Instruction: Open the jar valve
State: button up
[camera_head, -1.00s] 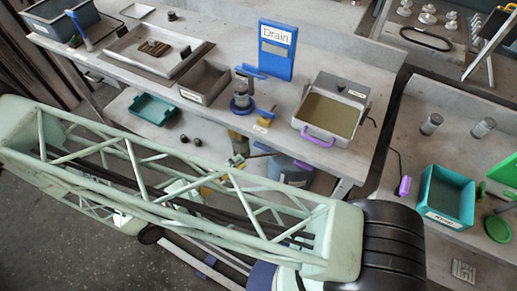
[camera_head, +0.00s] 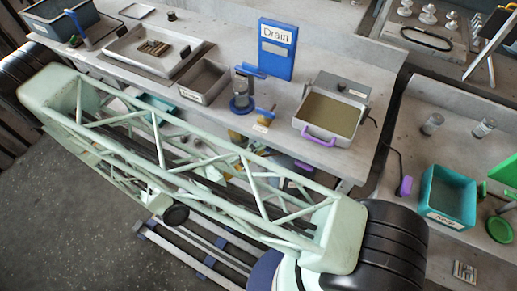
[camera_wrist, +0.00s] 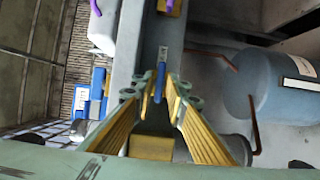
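The jar (camera_head: 242,95) stands upright on the bench in the head view. It has a dark blue base and a blue lever-like part (camera_head: 250,71) at its top. A small yellow-and-blue fitting (camera_head: 265,117) sits to its right by the bench edge. In the wrist view, my gripper (camera_wrist: 160,88) has yellow fingers with a gap between their tips. A narrow blue bar (camera_wrist: 160,76) shows between or just beyond the tips, and I cannot tell whether they touch it. In the head view my green lattice arm hides most of the gripper.
The pan with a purple handle (camera_head: 319,140) and the blue Drain sign (camera_head: 277,50) stand near the jar. A grey bin (camera_head: 204,83) is to its left. A blue-grey tank (camera_wrist: 275,85) with copper-coloured pipes is at right in the wrist view.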

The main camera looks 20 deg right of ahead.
jog(key=shift+w+d, duration=0.15)
jog(key=shift+d, duration=0.2)
jog(key=shift+c, duration=0.7)
grip_shut()
